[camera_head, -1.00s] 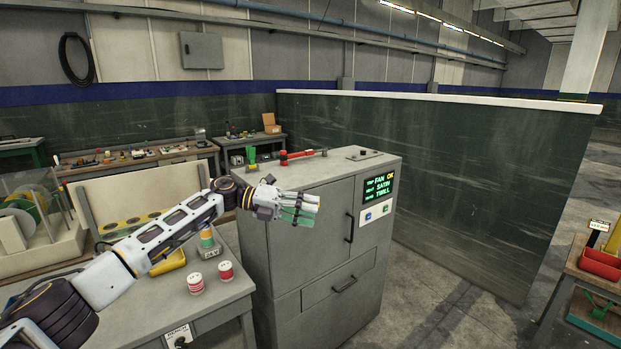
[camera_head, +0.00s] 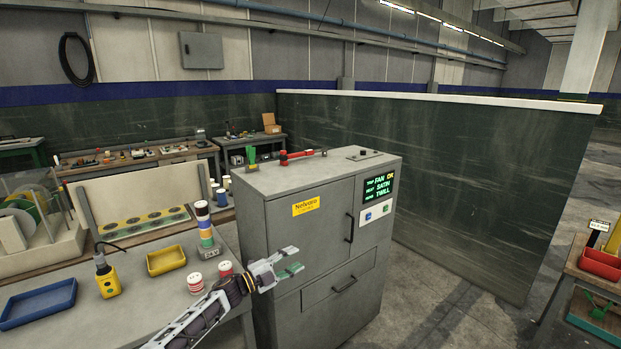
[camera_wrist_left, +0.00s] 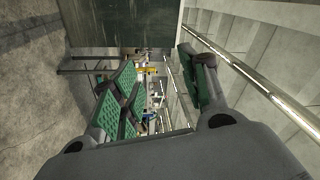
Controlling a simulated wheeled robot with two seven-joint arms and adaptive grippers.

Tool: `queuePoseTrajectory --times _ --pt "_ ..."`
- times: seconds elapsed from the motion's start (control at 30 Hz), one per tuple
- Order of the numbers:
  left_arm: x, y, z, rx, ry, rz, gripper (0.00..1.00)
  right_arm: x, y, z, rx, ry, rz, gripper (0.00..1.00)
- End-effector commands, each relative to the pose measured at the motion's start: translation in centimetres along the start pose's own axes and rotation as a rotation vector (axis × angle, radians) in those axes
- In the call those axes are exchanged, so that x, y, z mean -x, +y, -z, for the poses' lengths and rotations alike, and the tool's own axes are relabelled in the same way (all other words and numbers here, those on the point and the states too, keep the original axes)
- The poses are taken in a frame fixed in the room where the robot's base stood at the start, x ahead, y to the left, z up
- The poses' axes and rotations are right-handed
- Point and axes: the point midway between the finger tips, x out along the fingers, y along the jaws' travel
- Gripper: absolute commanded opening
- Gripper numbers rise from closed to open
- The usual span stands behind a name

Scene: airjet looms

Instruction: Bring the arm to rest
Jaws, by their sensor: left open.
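My left arm comes in from the bottom of the head view. Its gripper (camera_head: 289,262) is in front of the grey cabinet (camera_head: 285,225), near the drawer, and holds nothing. In the left wrist view its green-padded fingers (camera_wrist_left: 160,95) stand apart with nothing between them. I cannot tell from the head view whether the fingers touch the cabinet. My right gripper is in neither view.
The workbench (camera_head: 140,300) at left carries a blue tray (camera_head: 38,303), a yellow tray (camera_head: 166,260), a yellow handheld device (camera_head: 108,281), stacked spools (camera_head: 205,228) and two red-and-white spools. A red-handled tool (camera_head: 300,155) lies on the cabinet.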

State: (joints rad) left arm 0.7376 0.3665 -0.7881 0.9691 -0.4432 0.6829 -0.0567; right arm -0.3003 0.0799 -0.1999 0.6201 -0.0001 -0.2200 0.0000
Motion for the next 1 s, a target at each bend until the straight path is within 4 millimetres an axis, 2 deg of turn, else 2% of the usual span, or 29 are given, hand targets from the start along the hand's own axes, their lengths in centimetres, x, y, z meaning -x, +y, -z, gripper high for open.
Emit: queuePoseTrajectory --times 0.03,0.3,0.5,0.77,1.0 --pt "0.7 1.8 -0.8 0.041 -0.038 0.003 0.44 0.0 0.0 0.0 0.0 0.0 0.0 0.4" --pt "5.5 10.8 -5.2 0.249 -0.263 0.019 0.44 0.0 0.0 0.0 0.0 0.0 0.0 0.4" --pt "9.9 18.1 -7.3 0.396 -0.429 0.015 0.44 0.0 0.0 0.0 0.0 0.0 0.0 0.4" --pt "16.4 27.4 -8.3 0.567 -0.632 -0.004 0.44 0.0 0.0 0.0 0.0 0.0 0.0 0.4" --pt "22.8 35.7 -7.6 0.713 -0.811 -0.033 0.44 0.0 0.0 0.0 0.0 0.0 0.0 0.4"
